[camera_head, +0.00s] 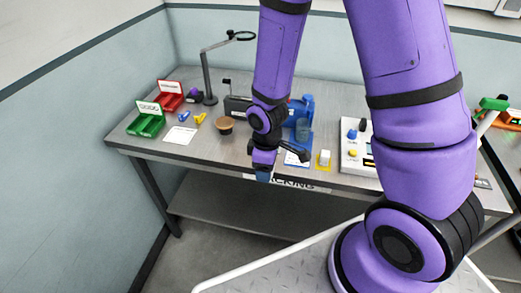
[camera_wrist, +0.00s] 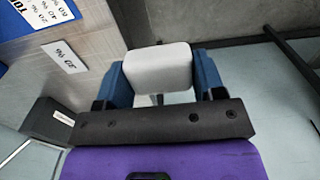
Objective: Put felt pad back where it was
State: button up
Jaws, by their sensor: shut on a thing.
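My gripper (camera_head: 263,175) is in front of the table's front edge in the head view, pointing down. In the wrist view its two blue fingers are shut on a pale grey, round-cornered block, which I take to be the felt pad (camera_wrist: 158,69). The pad is held clear of any surface. In the head view the pad cannot be made out at the fingers. A small white block (camera_head: 325,157) on a yellow-edged square stands right of my gripper. I cannot tell from these views where the pad was before.
The grey table (camera_head: 200,150) holds a green bin (camera_head: 146,124), a red bin (camera_head: 170,95), a brown-topped cup (camera_head: 225,124), a lamp stand (camera_head: 208,80) and a blue mat (camera_head: 291,158). A white panel with knobs (camera_head: 350,160) is at right. The table's left front is mostly bare.

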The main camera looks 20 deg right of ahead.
jog(key=w, duration=0.5)
jog(key=w+d+f, duration=0.1)
jog(key=w, duration=0.4)
jog(key=w+d, duration=0.1)
jog(key=w, duration=0.4)
jog(key=shift+d+f, duration=0.2)
jog(key=shift+f, duration=0.05)
jog(key=shift+w+f, duration=0.15)
jog(key=shift+f, duration=0.75)
jog(key=shift+w+f, duration=0.1)
jog(key=shift+f, duration=0.75)
jog(key=shift+f, duration=0.1)
jog(key=o, duration=0.9)
